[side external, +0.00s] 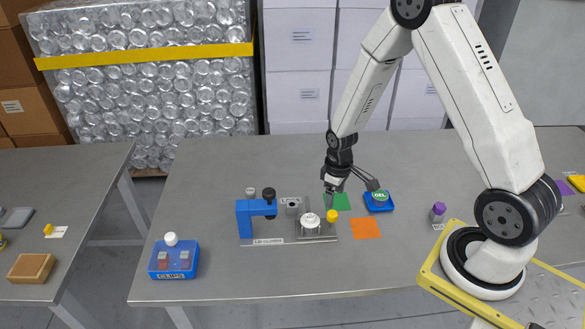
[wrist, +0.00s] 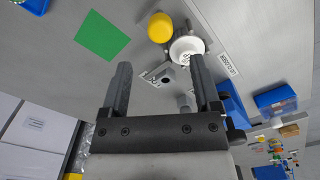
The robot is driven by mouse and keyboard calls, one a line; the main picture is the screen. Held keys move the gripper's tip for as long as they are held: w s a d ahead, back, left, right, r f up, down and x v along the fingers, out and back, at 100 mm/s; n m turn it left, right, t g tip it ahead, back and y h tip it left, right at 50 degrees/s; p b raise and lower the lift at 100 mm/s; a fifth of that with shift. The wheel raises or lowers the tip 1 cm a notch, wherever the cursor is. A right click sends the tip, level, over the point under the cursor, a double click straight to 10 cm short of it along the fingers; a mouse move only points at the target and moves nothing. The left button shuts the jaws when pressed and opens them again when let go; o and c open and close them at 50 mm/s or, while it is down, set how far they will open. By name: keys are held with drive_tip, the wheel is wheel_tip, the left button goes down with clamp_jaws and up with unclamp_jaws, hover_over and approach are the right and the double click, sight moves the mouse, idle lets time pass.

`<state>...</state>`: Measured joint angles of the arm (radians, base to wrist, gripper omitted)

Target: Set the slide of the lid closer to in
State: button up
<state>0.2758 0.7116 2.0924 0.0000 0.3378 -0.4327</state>
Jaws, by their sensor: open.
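The lid closer is a blue press (side external: 246,220) with a black knob (side external: 269,194) over its arm, on a grey base plate. Its slide carries a white round holder (side external: 310,221) and has a yellow knob (side external: 332,215) at its right end. The holder stands right of the blue arm, out from under it. My gripper (side external: 331,196) is open and empty, above and behind the yellow knob. In the wrist view, the yellow knob (wrist: 161,27) lies beyond my open gripper (wrist: 160,66). The white holder (wrist: 186,47) is partly hidden by the right finger.
A green square (side external: 339,202) and an orange square (side external: 366,229) lie right of the slide. A blue tray (side external: 380,207) holds a green-topped GEL container. A blue CLIPS box (side external: 173,259) is at front left.

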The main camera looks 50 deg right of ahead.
sight(332, 213)
drive_tip(key=shift+f, duration=3.8)
clamp_jaws()
